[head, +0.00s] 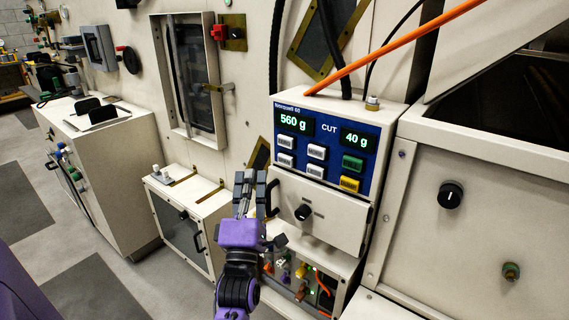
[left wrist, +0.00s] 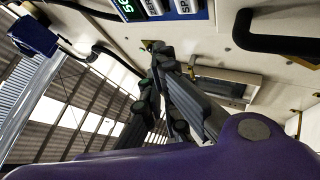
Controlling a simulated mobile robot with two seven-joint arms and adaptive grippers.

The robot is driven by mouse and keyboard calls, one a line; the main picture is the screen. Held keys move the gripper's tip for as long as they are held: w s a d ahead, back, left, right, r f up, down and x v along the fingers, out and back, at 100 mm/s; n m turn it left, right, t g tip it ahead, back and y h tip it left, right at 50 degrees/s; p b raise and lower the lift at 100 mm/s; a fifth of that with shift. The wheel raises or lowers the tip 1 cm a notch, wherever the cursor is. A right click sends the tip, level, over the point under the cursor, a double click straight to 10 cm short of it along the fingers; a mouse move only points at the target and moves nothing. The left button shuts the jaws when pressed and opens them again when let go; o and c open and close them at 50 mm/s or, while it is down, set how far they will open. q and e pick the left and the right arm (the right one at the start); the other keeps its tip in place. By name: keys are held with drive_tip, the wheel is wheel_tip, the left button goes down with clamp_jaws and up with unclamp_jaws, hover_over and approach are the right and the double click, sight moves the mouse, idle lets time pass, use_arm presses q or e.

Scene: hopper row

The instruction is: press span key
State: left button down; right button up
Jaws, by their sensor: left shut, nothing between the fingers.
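The blue control panel (head: 330,134) of the weighing unit carries displays reading 560 g and 40 g. Below them are white keys, a green key (head: 352,163) and a yellow key (head: 349,184). Key labels are too small to read in the head view. In the left wrist view, a white key (left wrist: 185,6) with letters starting SPA shows at the top edge, partly cut off. My left gripper (head: 250,178) is shut and empty, pointing up, below and left of the keys and apart from them. Its fingers (left wrist: 165,62) also show in the left wrist view. My right gripper is not in view.
A white drawer front with a black knob (head: 303,212) and a dark handle (head: 272,197) sits below the panel, close to my gripper. An orange hose (head: 395,50) runs above the unit. A low cabinet (head: 190,215) stands to the left.

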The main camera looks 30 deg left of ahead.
sight(285, 160)
use_arm(q)
drive_tip(key=w, duration=0.2)
drive_tip(key=w+b, duration=0.1)
drive_tip(key=w, duration=0.2)
drive_tip(key=shift+w+d, duration=0.2)
drive_tip(key=shift+w, duration=0.05)
idle(1.1)
drive_tip(key=shift+w, duration=0.1)
drive_tip(key=shift+w, duration=0.35)
drive_tip(key=shift+w, duration=0.4)
idle(0.8)
drive_tip(key=shift+s, duration=0.15)
drive_tip(key=shift+s+p, duration=0.4)
drive_tip(key=shift+s, duration=0.3)
